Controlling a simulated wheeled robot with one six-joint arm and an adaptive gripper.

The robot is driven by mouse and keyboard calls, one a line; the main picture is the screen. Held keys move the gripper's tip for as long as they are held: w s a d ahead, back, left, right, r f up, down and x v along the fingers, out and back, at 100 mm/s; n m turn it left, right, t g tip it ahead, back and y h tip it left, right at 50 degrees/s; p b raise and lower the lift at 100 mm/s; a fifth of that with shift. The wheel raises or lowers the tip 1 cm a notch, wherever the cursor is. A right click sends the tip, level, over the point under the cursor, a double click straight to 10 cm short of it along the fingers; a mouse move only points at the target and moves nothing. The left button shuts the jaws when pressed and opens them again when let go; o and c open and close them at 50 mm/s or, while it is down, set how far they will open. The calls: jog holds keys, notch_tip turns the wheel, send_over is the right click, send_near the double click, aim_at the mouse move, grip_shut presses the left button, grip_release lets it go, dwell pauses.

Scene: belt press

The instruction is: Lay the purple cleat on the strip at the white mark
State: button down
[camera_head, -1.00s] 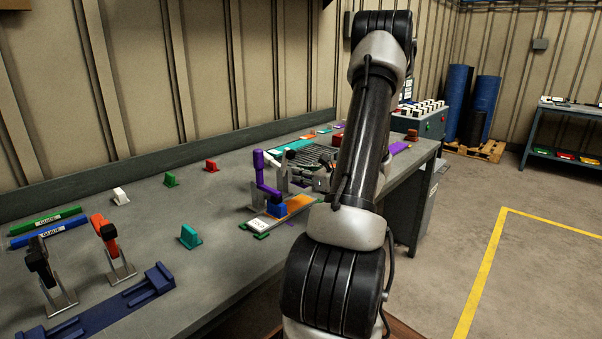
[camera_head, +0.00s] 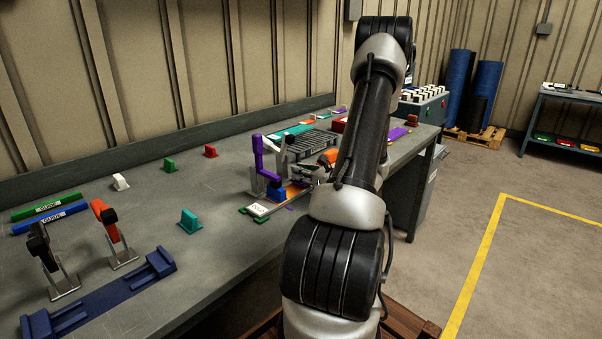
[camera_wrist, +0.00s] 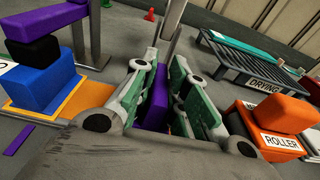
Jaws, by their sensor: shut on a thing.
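My gripper (camera_wrist: 164,72) is shut on the purple cleat (camera_wrist: 154,97) in the wrist view. The cleat sits between the green-lined fingers, and its lower part is hidden. The orange strip (camera_wrist: 78,100) lies left of the gripper in the wrist view, apart from it. A blue block (camera_wrist: 42,76) with a black pad and purple arm above it stands on the strip's left part. In the head view the strip (camera_head: 294,190) shows only partly beside the purple clamp (camera_head: 259,160). I cannot make out the white mark on the strip.
An orange-red roller (camera_wrist: 279,118) and the drying rack (camera_wrist: 250,60) are close on the gripper's right. Teal (camera_head: 188,220), white (camera_head: 121,182), green (camera_head: 170,165) and red (camera_head: 211,151) cleats stand on the bench. The bench between them is clear.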

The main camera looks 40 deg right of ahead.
jog(key=shift+f, duration=0.6)
dwell(0.3)
jog(key=c, duration=1.3)
grip_release()
jog(key=shift+c, duration=0.2)
jog(key=shift+s, duration=0.1)
jog(key=s, duration=0.4)
jog(key=s+r, duration=0.1)
jog(key=s, duration=0.2)
jog(key=s+d, duration=0.1)
jog(key=s, duration=0.3)
jog(key=shift+s+r, duration=0.35)
jog(key=shift+r, duration=0.05)
